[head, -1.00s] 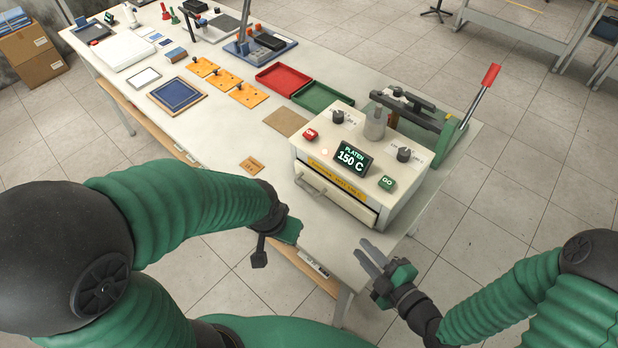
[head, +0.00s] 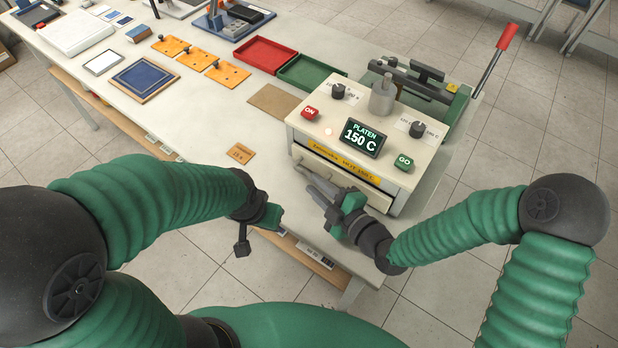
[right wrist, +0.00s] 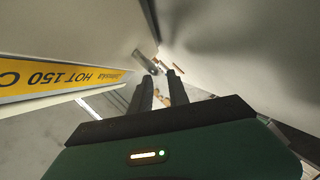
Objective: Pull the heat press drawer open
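The heat press (head: 300,128) is a cream box on the bench with a display reading "PLATEN 150 C". Its drawer front (head: 373,196) is below a yellow hot-warning label (head: 343,160) and looks in line with the body. The handle (head: 312,168) is at the drawer's left part, partly hidden by my right gripper. My right gripper (head: 312,184) is in front of the drawer, its two fingers slightly apart and empty. In the right wrist view its fingertips (right wrist: 159,78) point along the drawer front; contact with the handle is unclear. My left gripper (head: 262,228) hangs by the bench's front edge, fingers unclear.
A red ON button (head: 309,113), a green GO button (head: 404,162) and a metal weight (head: 382,98) are on the press top. A lever press with a red handle (head: 507,36) stands behind. Red (head: 264,54) and green trays (head: 312,72) lie left. The bench front-left is mostly clear.

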